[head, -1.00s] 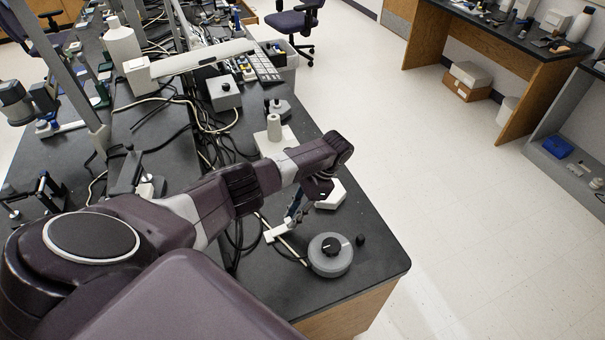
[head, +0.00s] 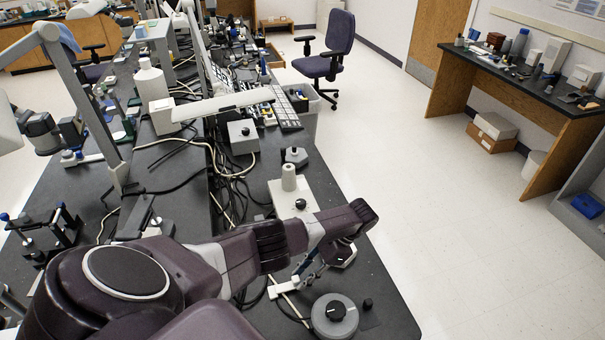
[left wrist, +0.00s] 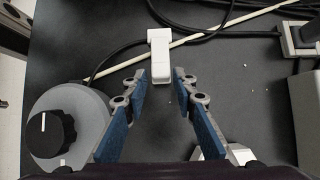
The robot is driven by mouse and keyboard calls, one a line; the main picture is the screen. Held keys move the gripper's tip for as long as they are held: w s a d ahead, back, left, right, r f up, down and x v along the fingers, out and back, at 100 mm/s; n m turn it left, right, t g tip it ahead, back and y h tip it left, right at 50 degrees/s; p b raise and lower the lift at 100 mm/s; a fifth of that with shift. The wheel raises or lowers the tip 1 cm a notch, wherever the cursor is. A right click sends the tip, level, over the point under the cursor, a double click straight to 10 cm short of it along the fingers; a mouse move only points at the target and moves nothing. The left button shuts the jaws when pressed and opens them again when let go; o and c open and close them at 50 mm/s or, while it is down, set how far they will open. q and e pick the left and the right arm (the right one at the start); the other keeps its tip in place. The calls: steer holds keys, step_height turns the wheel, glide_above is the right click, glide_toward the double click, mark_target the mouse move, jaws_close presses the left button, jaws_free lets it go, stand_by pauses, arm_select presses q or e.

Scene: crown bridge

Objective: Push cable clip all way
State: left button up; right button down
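The white cable clip (left wrist: 160,50) lies on the black bench top in the left wrist view, beside a pale cable and a black cable. In the head view the clip (head: 284,288) shows as a small white bar near the bench's front right. My left gripper (left wrist: 160,76) is open, with its blue fingers apart and the near end of the clip framed between the fingertips. I cannot tell how high the fingertips are above the bench. In the head view my left gripper (head: 306,264) is partly hidden under my arm. My right gripper is not in view.
A grey round device with a black knob (left wrist: 50,133) stands left of the fingers in the wrist view. White apparatus (head: 292,200) and tangled cables (head: 232,165) lie behind my arm. The bench ends just right of the gripper, with open floor beyond.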

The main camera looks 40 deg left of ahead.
arm_select(q)
steer(key=shift+o, duration=0.7)
steer(key=shift+r, duration=0.1)
steer(key=v, duration=1.2)
